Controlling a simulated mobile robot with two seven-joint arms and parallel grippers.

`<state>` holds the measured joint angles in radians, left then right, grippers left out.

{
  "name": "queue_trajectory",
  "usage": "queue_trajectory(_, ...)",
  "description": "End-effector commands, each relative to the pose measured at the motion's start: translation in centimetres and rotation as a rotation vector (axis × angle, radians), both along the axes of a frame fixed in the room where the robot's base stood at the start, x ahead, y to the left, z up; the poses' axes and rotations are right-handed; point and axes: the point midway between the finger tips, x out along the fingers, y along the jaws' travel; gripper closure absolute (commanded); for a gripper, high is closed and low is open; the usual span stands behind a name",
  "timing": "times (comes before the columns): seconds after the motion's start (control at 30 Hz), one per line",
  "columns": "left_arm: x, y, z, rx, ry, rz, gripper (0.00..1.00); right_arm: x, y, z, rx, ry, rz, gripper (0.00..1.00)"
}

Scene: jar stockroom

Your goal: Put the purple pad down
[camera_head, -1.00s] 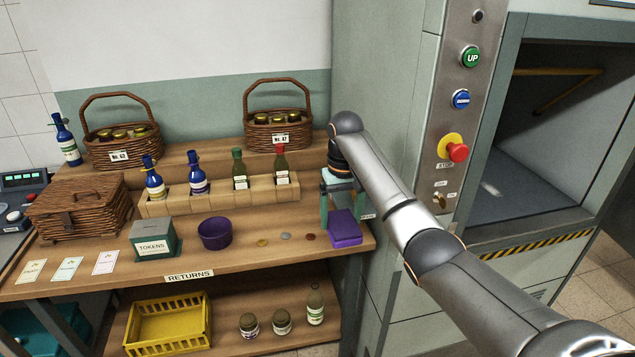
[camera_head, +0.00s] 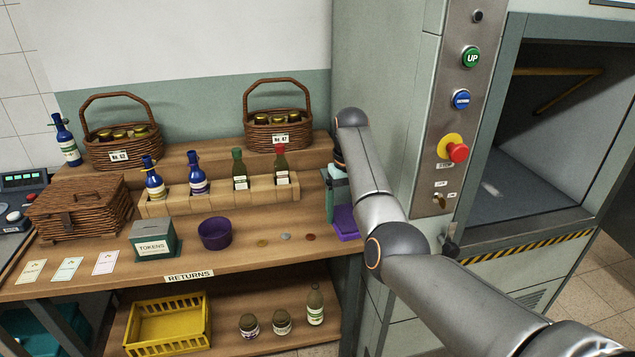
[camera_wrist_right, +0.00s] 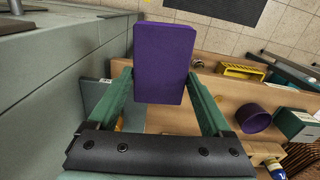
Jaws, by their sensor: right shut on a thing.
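The purple pad (camera_head: 345,222) is a flat block at the right end of the wooden returns counter (camera_head: 190,265). It is partly hidden by my right arm in the head view. My right gripper (camera_head: 334,203) is shut on the pad. In the right wrist view the pad (camera_wrist_right: 164,62) sits between the two green fingers (camera_wrist_right: 164,88). It appears held above the counter, though the height is hard to tell. My left gripper is not in view.
Coins (camera_head: 285,237) and a purple bowl (camera_head: 214,233) lie left of the pad. A token box (camera_head: 154,240) and a bottle rack (camera_head: 222,196) are farther left and behind. The green lift cabinet (camera_head: 385,100) stands close on the right.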

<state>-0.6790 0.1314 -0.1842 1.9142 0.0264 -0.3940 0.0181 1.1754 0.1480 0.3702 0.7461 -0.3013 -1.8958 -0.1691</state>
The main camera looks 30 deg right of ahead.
Motion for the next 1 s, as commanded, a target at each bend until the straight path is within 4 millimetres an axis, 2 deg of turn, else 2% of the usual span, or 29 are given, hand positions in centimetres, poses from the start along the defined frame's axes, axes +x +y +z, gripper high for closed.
queue_trajectory(0.4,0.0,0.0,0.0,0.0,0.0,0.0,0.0,0.0,5.7,-1.7,0.003,-0.002,0.262,0.78)
queue_trajectory(0.5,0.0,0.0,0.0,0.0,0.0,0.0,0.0,0.0,6.5,-1.8,0.002,-0.002,0.302,0.78)
queue_trajectory(1.0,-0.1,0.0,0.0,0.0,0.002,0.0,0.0,-0.1,6.5,-1.8,0.0,-0.002,0.312,0.78)
